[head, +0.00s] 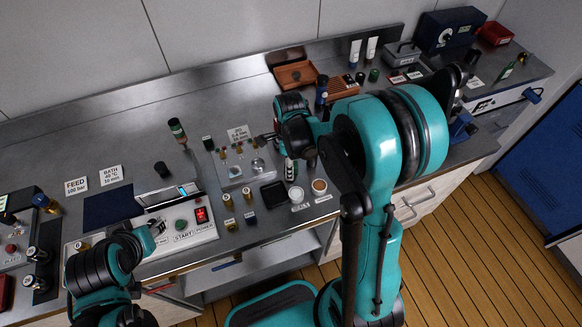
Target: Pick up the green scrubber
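A dark cylinder with green on it (177,131) stands on the steel counter (120,140) at the left back; it may be the green scrubber, but its details are too small to be sure. A small dark green piece (374,75) sits on the counter at the back right. My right gripper (266,139) is over the middle of the counter, to the right of the green-banded cylinder and apart from it. My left gripper (158,229) is low at the left, by the front panel with the START button. The fingers of both are too small and dark to read.
A control panel with a red switch (201,215) stands at the front edge. A plate with small brass fittings (231,174) lies in the middle, with a black tray (273,194) and two small round dishes nearby. A wooden box (296,75) is behind. The left back counter is mostly clear.

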